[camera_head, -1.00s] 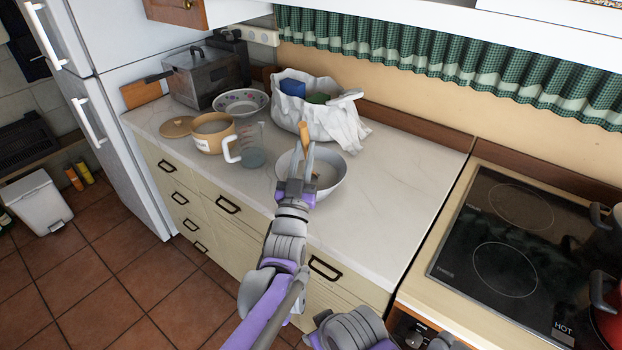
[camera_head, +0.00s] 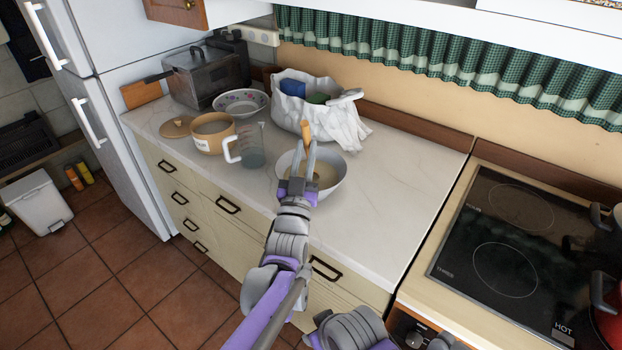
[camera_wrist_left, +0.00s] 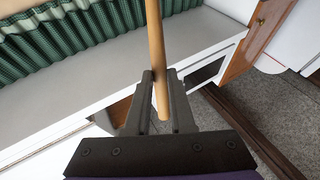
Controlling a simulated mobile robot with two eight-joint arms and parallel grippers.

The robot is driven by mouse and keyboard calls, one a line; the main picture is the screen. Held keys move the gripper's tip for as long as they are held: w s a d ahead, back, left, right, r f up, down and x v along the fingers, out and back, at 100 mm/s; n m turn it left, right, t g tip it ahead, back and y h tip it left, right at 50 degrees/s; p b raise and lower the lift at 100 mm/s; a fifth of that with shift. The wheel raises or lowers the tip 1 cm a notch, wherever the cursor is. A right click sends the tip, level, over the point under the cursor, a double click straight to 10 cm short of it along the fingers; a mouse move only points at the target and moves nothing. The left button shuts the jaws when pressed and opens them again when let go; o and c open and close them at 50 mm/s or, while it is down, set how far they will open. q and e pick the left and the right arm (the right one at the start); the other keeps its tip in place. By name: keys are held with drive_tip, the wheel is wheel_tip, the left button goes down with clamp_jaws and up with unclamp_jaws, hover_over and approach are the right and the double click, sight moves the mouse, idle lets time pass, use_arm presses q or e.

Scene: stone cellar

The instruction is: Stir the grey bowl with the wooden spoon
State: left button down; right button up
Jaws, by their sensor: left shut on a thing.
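The grey bowl (camera_head: 335,187) stands upright on the counter near its front edge, with pale content inside. My left gripper (camera_head: 309,158) is over the bowl's left side, shut on the wooden spoon (camera_head: 306,130). The spoon's handle sticks up above the fingers. The spoon's lower end is hidden by the gripper, so I cannot tell how deep it sits in the bowl. In the left wrist view the handle (camera_wrist_left: 156,45) runs up between the two fingers (camera_wrist_left: 160,85). My right gripper is not in view.
A glass jug (camera_head: 251,147), a tan pot (camera_head: 212,134) and a patterned bowl (camera_head: 240,103) stand left of the grey bowl. A white bag (camera_head: 300,119) stands behind it. The counter (camera_head: 395,195) is clear to its right, up to the black hob (camera_head: 500,250).

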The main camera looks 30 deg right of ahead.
sight(303, 124)
use_arm(q)
drive_tip(key=shift+r, duration=0.15)
drive_tip(key=shift+r+p, duration=2.8)
drive_tip(key=shift+r, duration=1.5)
